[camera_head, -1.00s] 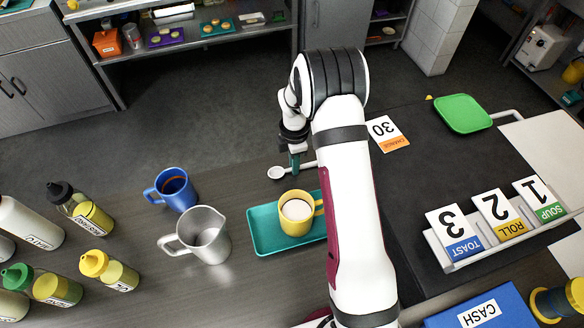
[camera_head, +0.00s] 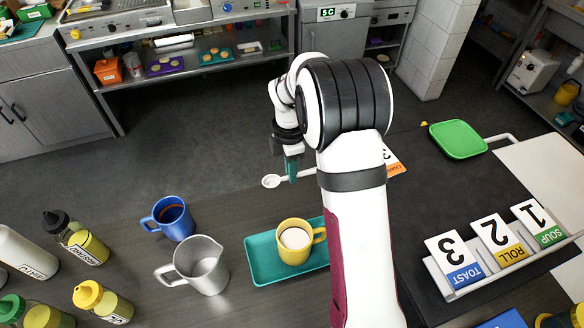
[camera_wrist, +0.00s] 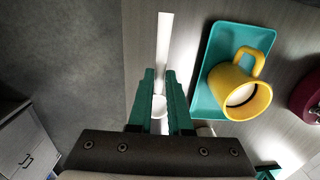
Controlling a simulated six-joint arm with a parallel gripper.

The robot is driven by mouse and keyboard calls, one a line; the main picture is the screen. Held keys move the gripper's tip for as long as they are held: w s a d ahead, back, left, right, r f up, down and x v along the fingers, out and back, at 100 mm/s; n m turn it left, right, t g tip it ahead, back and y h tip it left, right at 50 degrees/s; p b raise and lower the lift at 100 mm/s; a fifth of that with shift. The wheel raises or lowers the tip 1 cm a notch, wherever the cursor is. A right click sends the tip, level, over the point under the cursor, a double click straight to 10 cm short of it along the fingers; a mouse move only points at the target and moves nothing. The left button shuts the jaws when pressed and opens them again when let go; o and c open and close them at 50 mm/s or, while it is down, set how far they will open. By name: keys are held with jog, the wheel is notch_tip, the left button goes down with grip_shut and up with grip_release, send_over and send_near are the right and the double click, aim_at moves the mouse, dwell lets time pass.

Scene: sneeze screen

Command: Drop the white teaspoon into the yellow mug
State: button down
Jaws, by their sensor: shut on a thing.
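The white teaspoon (camera_head: 271,181) is held in my gripper (camera_head: 291,172), its bowl sticking out to the left in the head view. In the wrist view its long white handle (camera_wrist: 164,45) runs away between the two green fingers of my gripper (camera_wrist: 163,98), and the bowl shows close in. The spoon appears raised above the counter. The yellow mug (camera_head: 294,242) stands upright on a teal tray (camera_head: 262,272), with a pale surface inside. It is nearer the head camera than the spoon, and right of my gripper in the wrist view (camera_wrist: 240,90).
A steel jug (camera_head: 205,268) and a blue mug (camera_head: 173,222) with dark drink stand left of the tray. Several sauce bottles (camera_head: 85,245) are at far left. A numbered card rack (camera_head: 490,262) and green board (camera_head: 458,139) are at right.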

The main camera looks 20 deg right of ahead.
jog(key=s+a+h, duration=0.4)
jog(key=s, duration=0.2)
notch_tip(320, 180, up, 10)
jog(key=h, duration=1.1)
send_over(291, 227)
jog(key=s, duration=0.3)
jog(key=shift+s+a+f, duration=0.1)
jog(key=shift+s+a, duration=0.1)
jog(key=shift+a, duration=0.25)
jog(key=shift+f, duration=3.5)
jog(key=shift+f, duration=1.05)
jog(key=c, duration=0.8)
grip_release()
jog(key=shift+f, duration=0.1)
jog(key=shift+o, duration=0.2)
